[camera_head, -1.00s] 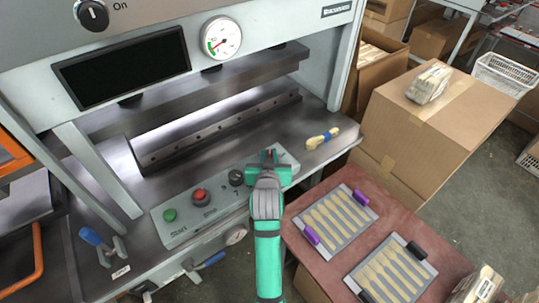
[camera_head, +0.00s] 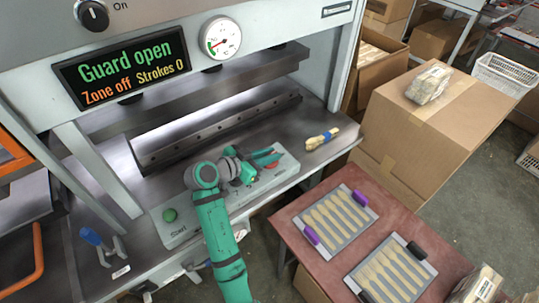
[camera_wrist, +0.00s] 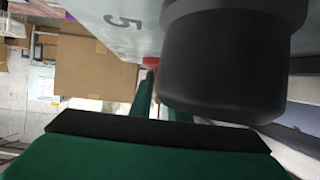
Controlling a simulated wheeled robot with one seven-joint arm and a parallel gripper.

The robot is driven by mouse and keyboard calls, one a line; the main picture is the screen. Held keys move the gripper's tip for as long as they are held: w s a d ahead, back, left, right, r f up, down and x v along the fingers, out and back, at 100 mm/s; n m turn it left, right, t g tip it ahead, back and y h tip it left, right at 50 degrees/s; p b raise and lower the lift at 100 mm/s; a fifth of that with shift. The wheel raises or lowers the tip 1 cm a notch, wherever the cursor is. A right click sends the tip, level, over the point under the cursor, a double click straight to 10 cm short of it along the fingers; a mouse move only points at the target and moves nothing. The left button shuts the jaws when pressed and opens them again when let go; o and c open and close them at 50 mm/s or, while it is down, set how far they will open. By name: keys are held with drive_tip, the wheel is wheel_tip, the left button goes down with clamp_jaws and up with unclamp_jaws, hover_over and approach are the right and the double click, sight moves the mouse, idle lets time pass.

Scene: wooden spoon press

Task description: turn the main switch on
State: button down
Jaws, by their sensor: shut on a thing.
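A red part (camera_wrist: 151,63), which looks like the main switch handle, shows between my fingertips in the wrist view. A small bit of it shows in the head view (camera_head: 268,166), at the right end of the grey control console (camera_head: 188,226). My gripper (camera_head: 272,158) lies low over that end with its green fingers pointing right, shut on the red part. The fingers hide most of it, so its angle cannot be told. The press display (camera_head: 122,72) is lit and reads "Guard open", "Zone off", "Strokes 0".
A black knob (camera_wrist: 225,60) stands very near the camera in the wrist view. The green start button (camera_head: 170,215) is at the console's left. A wooden spoon bundle (camera_head: 322,139) lies to the right of my gripper. The red table (camera_head: 293,228) holds spoon trays.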

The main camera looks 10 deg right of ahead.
drive_tip(key=shift+a+f+m+g, duration=0.1)
drive_tip(key=shift+m+g, duration=0.4)
drive_tip(key=shift+g, duration=0.1)
drive_tip(key=shift+f+h, duration=0.1)
drive_tip(key=shift+h, duration=0.2)
drive_tip(key=c, duration=1.7)
unclamp_jaws()
drive_tip(key=shift+r, duration=0.3)
drive_tip(key=r, duration=0.3)
drive_tip(key=shift+s+r, duration=0.25)
drive_tip(key=shift+s, duration=0.05)
drive_tip(key=s+a+r, duration=0.1)
drive_tip(key=s+r, duration=0.2)
drive_tip(key=s, duration=0.1)
drive_tip(key=s+r, duration=0.3)
drive_tip(key=s, duration=0.1)
drive_tip(key=s+a+r, duration=0.1)
drive_tip(key=s+r, duration=0.2)
drive_tip(key=s, duration=0.2)
drive_tip(key=shift+a, duration=0.35)
